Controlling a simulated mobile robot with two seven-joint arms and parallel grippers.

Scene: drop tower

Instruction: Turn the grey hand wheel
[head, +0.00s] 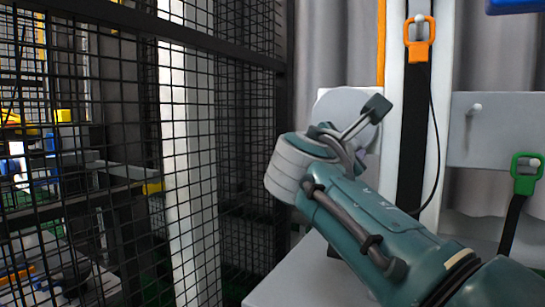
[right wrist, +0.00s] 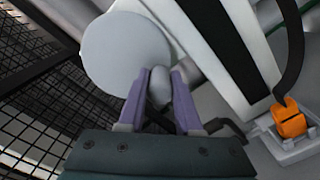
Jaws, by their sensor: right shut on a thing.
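The grey hand wheel (head: 338,103) is a pale round disc in the middle of the head view, partly hidden behind my right arm's wrist. In the right wrist view, the disc (right wrist: 122,52) fills the upper left. A small grey handle knob (right wrist: 160,86) sits at its lower right edge. My right gripper (right wrist: 160,78) has one pale purple finger on each side of this knob and is shut on it. My left gripper is in neither view.
A black mesh fence (head: 225,120) stands close on the left. Right of the wheel are a white post (head: 393,110) with a black strap, an orange buckle (head: 419,50) and a green buckle (head: 526,172). A grey surface (head: 315,280) lies below.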

